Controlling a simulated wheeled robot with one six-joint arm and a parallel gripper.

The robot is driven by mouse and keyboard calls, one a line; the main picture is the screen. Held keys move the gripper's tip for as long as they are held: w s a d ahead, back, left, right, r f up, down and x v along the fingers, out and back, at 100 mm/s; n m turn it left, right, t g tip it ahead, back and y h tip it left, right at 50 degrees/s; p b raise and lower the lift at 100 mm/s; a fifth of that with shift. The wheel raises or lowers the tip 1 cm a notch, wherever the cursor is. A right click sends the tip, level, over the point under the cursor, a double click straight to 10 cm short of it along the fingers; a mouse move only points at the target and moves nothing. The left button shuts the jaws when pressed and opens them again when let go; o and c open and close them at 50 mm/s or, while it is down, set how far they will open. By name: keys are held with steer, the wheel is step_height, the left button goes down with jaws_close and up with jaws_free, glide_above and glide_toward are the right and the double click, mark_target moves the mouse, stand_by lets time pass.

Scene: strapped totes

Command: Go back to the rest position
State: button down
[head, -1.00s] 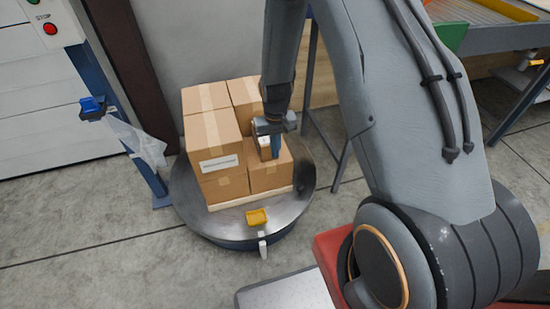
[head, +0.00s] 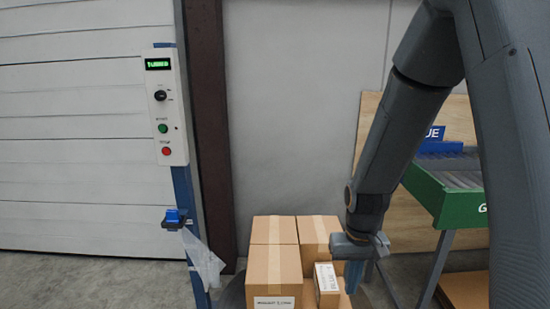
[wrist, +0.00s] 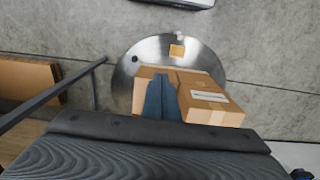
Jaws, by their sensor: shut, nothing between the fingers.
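My gripper (head: 353,277) points down at the right side of the stacked brown cartons (head: 273,266) in the head view. Its blue fingers are together with nothing between them. A small labelled box (head: 326,279) stands just left of the fingers; I cannot tell whether they touch. In the wrist view the shut fingers (wrist: 161,98) show in front of the cartons (wrist: 218,110), which stand on a round metal turntable (wrist: 203,58).
A control box (head: 164,107) with a lit display, a knob and green and red buttons is on a post at the left. A blue dispenser (head: 174,218) with hanging film sits below. A green-sided conveyor (head: 465,207) stands at the right. A yellow block (wrist: 177,51) lies on the turntable.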

steer(key=s+r+p, duration=0.1)
steer(key=s+r, duration=0.9)
steer(key=s, duration=0.3)
steer(key=shift+s, duration=0.15)
